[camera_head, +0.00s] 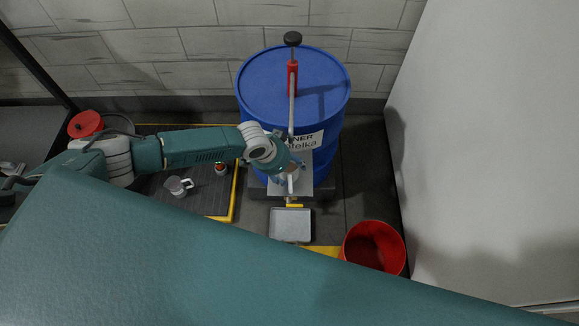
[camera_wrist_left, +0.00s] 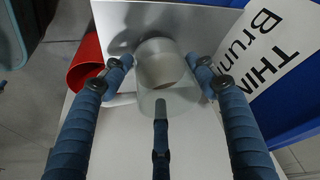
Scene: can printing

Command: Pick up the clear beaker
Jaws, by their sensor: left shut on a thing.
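The clear beaker (camera_wrist_left: 170,100) is a see-through cylinder with a greyish round area at its upper end in the left wrist view. My left gripper (camera_wrist_left: 165,85) is shut on it, with blue ribbed fingers at both sides and one below it. In the head view my left gripper (camera_head: 291,172) is in front of the blue drum, over a grey metal plate; the beaker is mostly hidden there. I cannot tell whether the beaker touches the plate. My right gripper is not in view.
The blue drum (camera_head: 258,95) carries a red-handled pump (camera_head: 292,80). A red bucket (camera_head: 375,248) stands at lower right. A grey tray (camera_head: 291,226) lies below the plate. A clear mug-like vessel (camera_head: 178,187) and a small red-topped item (camera_head: 220,169) stand on a dark platform at left.

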